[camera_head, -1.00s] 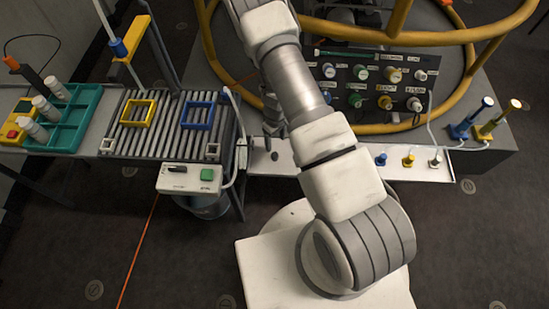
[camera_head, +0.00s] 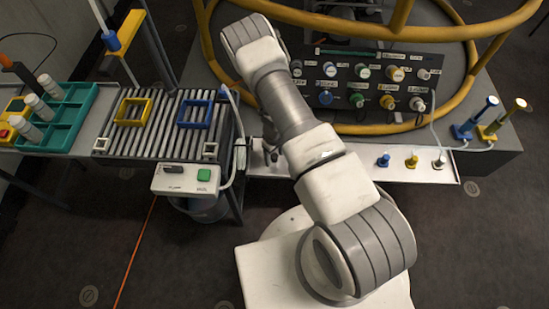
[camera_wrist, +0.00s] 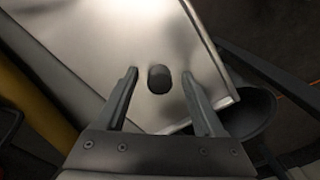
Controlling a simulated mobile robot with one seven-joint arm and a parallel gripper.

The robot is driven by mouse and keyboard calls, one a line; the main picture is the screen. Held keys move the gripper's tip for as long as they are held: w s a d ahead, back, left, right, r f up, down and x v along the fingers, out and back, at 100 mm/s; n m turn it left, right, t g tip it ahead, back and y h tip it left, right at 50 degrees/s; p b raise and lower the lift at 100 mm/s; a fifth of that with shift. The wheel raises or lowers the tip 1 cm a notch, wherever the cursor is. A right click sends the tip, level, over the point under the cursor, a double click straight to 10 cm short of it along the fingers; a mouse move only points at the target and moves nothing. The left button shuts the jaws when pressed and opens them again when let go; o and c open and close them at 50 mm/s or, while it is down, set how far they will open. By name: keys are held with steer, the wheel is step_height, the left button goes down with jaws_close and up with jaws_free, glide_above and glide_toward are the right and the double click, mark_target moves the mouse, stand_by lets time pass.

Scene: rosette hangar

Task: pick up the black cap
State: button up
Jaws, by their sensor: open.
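The black cap (camera_wrist: 159,79) is a short dark round piece on a pale, shiny metal ledge (camera_wrist: 165,35) in the wrist view. My gripper (camera_wrist: 160,73) is open, with one finger on each side of the cap. Gaps show between the cap and both fingers, and I cannot tell how far above the ledge the fingertips are. In the head view, my arm hides most of the gripper. A small dark shape (camera_head: 273,157) at the left end of the ledge may be the cap or a fingertip.
Blue, yellow and grey pegs (camera_head: 411,161) stand further right on the ledge. A dark panel with several knobs (camera_head: 357,86) and a yellow tubular ring (camera_head: 455,95) lie behind. A roller conveyor (camera_head: 165,137) with a control box (camera_head: 186,180) is at left. A dark bin (camera_wrist: 250,110) sits below the ledge edge.

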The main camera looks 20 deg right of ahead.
mark_target(276, 156)
jaws_close()
stand_by(0.3)
steer(key=shift+r, duration=0.45)
steer(key=r, duration=0.1)
steer(key=r+p, duration=0.1)
steer(key=r, duration=0.2)
steer(key=shift+s+d+p, duration=0.1)
steer(key=shift+d+p, duration=0.25)
steer(key=shift+p, duration=0.05)
steer(key=s+d+r+p, duration=0.1)
steer(key=s+d+r, duration=0.3)
steer(key=d, duration=0.6)
step_height(276, 156, up, 2)
steer(key=shift+s+r+p, duration=0.1)
steer(key=shift+s+p, duration=0.05)
steer(key=shift+p, duration=0.2)
steer(key=shift+d, duration=0.15)
